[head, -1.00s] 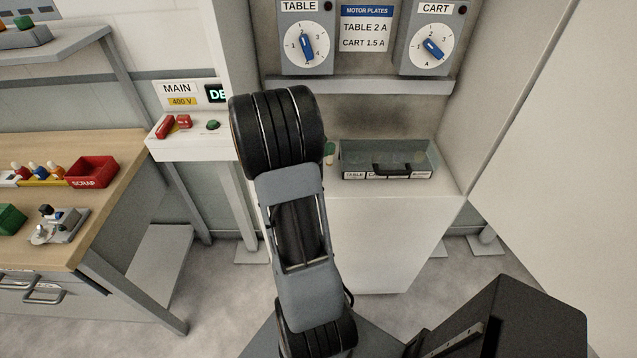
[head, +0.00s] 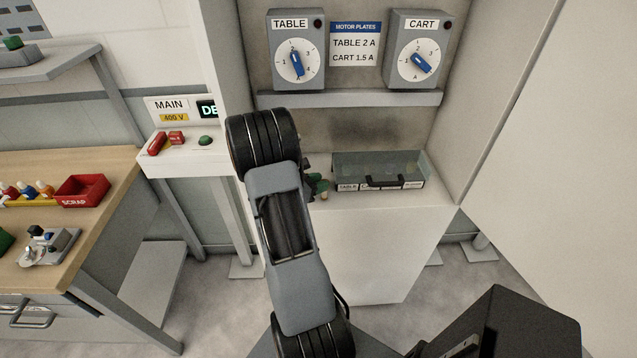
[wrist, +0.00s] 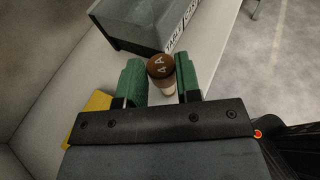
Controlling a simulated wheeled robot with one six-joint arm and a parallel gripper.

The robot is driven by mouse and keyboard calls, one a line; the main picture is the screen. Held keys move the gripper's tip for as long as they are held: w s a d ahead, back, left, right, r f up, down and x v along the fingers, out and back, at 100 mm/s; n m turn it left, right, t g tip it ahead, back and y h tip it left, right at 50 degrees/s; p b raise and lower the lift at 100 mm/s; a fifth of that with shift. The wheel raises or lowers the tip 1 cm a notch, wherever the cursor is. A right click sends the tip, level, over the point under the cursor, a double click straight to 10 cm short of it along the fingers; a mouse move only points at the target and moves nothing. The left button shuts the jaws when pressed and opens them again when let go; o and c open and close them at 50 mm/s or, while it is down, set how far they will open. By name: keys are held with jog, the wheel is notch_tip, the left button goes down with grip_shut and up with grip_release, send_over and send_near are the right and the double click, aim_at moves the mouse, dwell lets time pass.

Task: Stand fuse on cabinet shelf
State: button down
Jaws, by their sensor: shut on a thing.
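The fuse (wrist: 161,68) has a brown cap marked 4 A and a pale body. It sits between the green fingers of my gripper (wrist: 159,80), which is shut on it. In the head view my gripper (head: 317,183) shows beside my arm, just left of the glass-lidded box, with a pale bit of the fuse (head: 323,195) below the fingers. The cabinet shelf (head: 385,204) is the pale top under the box and also shows in the wrist view (wrist: 215,50). Whether the fuse's lower end touches the shelf is hidden.
The glass-lidded box (head: 381,172) with labels and a black handle stands on the shelf; it fills the upper left in the wrist view (wrist: 130,38). A yellow piece (wrist: 88,108) lies left of the gripper. Cabinet walls close in both sides. TABLE (head: 295,60) and CART (head: 418,60) dials hang above.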

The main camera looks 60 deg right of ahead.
jog(key=shift+f, duration=0.2)
jog(key=c, duration=0.8)
grip_release()
jog(key=shift+r, duration=0.1)
jog(key=shift+r, duration=0.3)
jog(key=a+r+m+t+y, duration=0.3)
jog(key=a+m+y, duration=0.1)
jog(key=a, duration=0.8)
jog(key=a+r+m+t+y+b, duration=0.1)
jog(key=a+r+m+t+y, duration=0.3)
jog(key=a, duration=0.9)
jog(key=w+a+r+m+t+y+b, duration=0.1)
jog(key=a+r+m+t+y, duration=0.2)
jog(key=a, duration=1)
jog(key=r+m+y, duration=0.1)
jog(key=m+y, duration=0.1)
jog(key=shift+a+y, duration=0.25)
jog(key=shift+y, duration=0.15)
